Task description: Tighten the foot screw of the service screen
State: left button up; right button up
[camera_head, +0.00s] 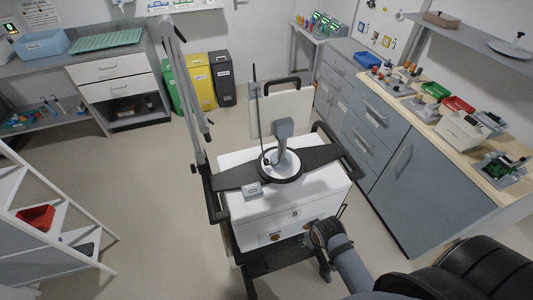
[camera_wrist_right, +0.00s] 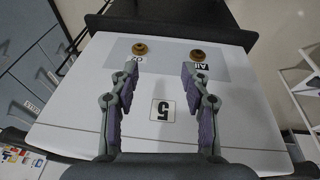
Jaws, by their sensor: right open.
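The service screen (camera_head: 292,106), a pale upright panel with a black top handle, stands behind a grey post on top of a white ventilator (camera_head: 300,205). The post rises from a round foot (camera_head: 282,167) with a dark rim on a dark crossbar. I cannot clearly make out the foot screw. My right gripper (camera_head: 318,236) is at the ventilator's front, below and in front of the foot. In the right wrist view it is open and empty (camera_wrist_right: 159,67), its purple-padded fingers before the white panel with label 5 (camera_wrist_right: 162,110). My left gripper is not in view.
Two brass ports, O2 (camera_wrist_right: 140,48) and Air (camera_wrist_right: 198,55), sit on the ventilator's front. A tall jointed grey support (camera_head: 186,90) stands at its left. A wooden-topped workbench (camera_head: 480,170) with parts is at right.

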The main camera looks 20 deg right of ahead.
notch_tip(320, 180, up, 13)
jog(key=w+a+m+p, duration=0.1)
jog(key=w+m+p, duration=0.2)
jog(key=m+t, duration=0.1)
jog(key=m, duration=1.5)
send_near(266, 161)
jog(key=shift+y, duration=0.4)
jog(key=p+x, duration=0.1)
jog(key=x, duration=0.4)
jog(key=p+x, duration=0.1)
jog(key=x, duration=0.2)
jog(key=shift+w+d+f+p, duration=0.2)
jog(key=shift+d+p, duration=0.1)
jog(key=shift+d, duration=0.1)
jog(key=shift+f, duration=0.35)
grip_shut()
